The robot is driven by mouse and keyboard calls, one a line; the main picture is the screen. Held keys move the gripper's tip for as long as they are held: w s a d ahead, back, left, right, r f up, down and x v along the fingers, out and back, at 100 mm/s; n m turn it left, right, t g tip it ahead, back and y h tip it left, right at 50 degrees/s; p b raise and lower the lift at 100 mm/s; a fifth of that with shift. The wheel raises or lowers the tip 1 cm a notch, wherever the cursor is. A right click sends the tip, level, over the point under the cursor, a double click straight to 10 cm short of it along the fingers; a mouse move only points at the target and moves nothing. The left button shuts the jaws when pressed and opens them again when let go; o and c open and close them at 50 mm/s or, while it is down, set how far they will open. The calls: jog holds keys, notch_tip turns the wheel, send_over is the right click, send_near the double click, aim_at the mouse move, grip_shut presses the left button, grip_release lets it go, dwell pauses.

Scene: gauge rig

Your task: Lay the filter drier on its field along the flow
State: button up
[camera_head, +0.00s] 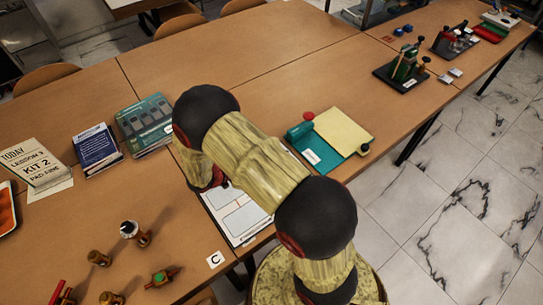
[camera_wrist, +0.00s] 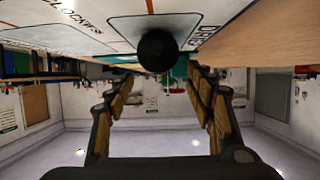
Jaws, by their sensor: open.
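The white printed sheet (camera_head: 243,215) lies on the table, partly hidden by my arm in the head view. In the wrist view the sheet (camera_wrist: 115,30) fills the top, with lettering and outlined fields. A dark round thing (camera_wrist: 157,50), perhaps the filter drier seen end-on, is at the sheet. I cannot tell its full shape or how it points. My gripper (camera_wrist: 160,73) is open, with a finger at each side and nothing held between them. The round thing shows just above the fingertips in the picture. In the head view my arm hides most of the gripper.
A green board with a yellow pad (camera_head: 343,131) lies to the right. The table behind my arm is clear.

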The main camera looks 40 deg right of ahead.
jog(key=p+v, duration=0.2)
jog(key=v, duration=0.6)
jog(key=shift+r, duration=0.1)
jog(key=w+a+r+n+t+y, duration=0.1)
jog(key=w+a+r+t+y, duration=0.1)
jog(key=w+r+t, duration=0.4)
jog(key=w+a+r+n+t+y, duration=0.1)
jog(key=w+a+r+n+y, duration=0.2)
jog(key=w, duration=0.6)
jog(key=w+a+r+n+t+y, duration=0.1)
jog(key=a+r+n+t+y, duration=0.25)
jog(key=r, duration=0.55)
jog(key=w+a+r+n+t+y, duration=0.1)
jog(key=a+r+t+y, duration=0.1)
jog(key=a+r+y, duration=0.35)
jog(key=s+a+r+n+g+y, duration=0.1)
jog(key=s+a+r+n, duration=0.2)
jog(key=s+r, duration=0.3)
jog(key=s+a+r+n+g+y, duration=0.15)
jog(key=s+r+n, duration=0.25)
jog(key=s, duration=0.4)
jog(key=s+d+f+n+g+h, duration=0.1)
jog(key=s+d, duration=0.2)
jog(key=s, duration=0.7)
jog(key=s+d+f+n+g+h, duration=0.1)
jog(key=s+d, duration=0.3)
jog(key=s, duration=0.6)
jog(key=shift+n+g+h, duration=0.55)
jog(key=shift+g, duration=0.25)
